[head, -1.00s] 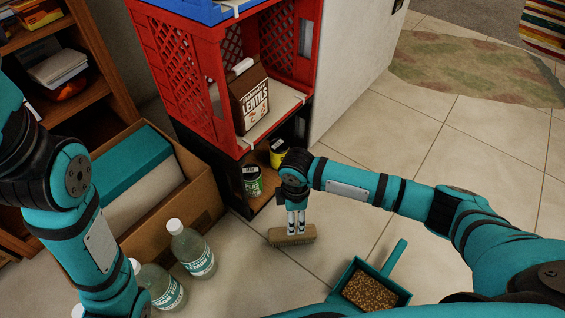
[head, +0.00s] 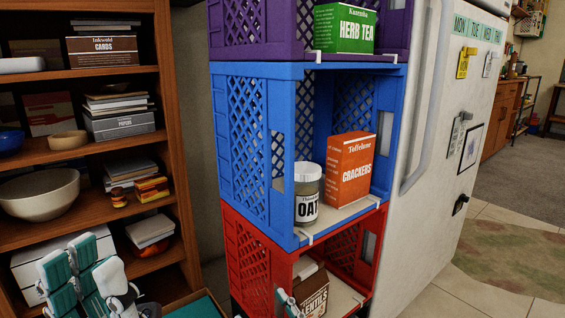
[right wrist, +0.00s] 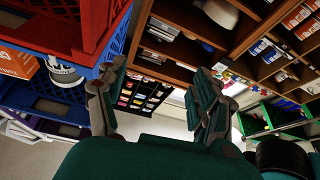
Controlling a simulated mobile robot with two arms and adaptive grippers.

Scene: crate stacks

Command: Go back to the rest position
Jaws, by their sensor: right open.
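My left gripper (head: 85,268) is raised at the lower left of the head view, in front of the brown shelf; the frames do not show clearly how its fingers stand. My right gripper (right wrist: 157,105) is open and empty in the right wrist view, with a wide gap between its fingers. In the head view only a small grey and teal tip (head: 288,303) shows by the red crate, probably part of my right gripper. The brush and the dustpan are out of view.
Purple (head: 258,28), blue (head: 258,70) and red (head: 245,240) crates are stacked close in front, holding a tea box (head: 343,29), an oats jar (head: 307,193), crackers (head: 350,170) and lentils (head: 312,295). The brown shelf (head: 165,100) stands left, a white fridge (head: 440,150) right.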

